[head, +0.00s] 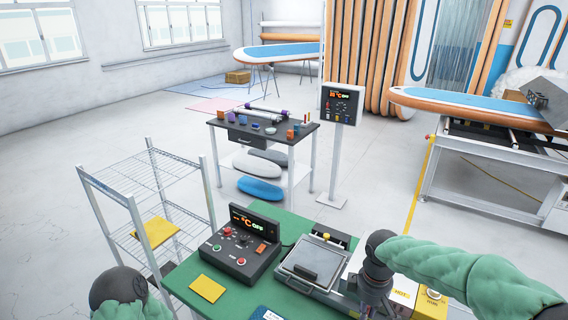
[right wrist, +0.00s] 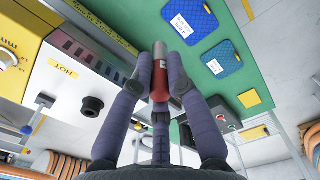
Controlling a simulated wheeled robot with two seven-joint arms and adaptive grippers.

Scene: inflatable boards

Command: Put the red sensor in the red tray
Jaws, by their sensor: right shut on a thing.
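In the right wrist view, the red sensor (right wrist: 160,88) is a red cylinder with a grey end and a small pale label. My right gripper (right wrist: 160,62) is shut on it, with fingers on both sides, above the green table. In the head view, my right gripper (head: 374,290) is at the right end of the green table, beside the press, and the sensor is hidden. Of my left arm only the dark wrist and green sleeve show at the lower left; its fingers are out of view. I cannot make out a red tray.
The green table (head: 178,283) holds a control box (head: 240,250), a press (head: 312,262) and a yellow pad (head: 207,288). Blue mats (right wrist: 222,60) with white labels lie on it. A white HOT-labelled unit (right wrist: 62,72) is close left of the gripper. A wire rack (head: 165,185) stands left.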

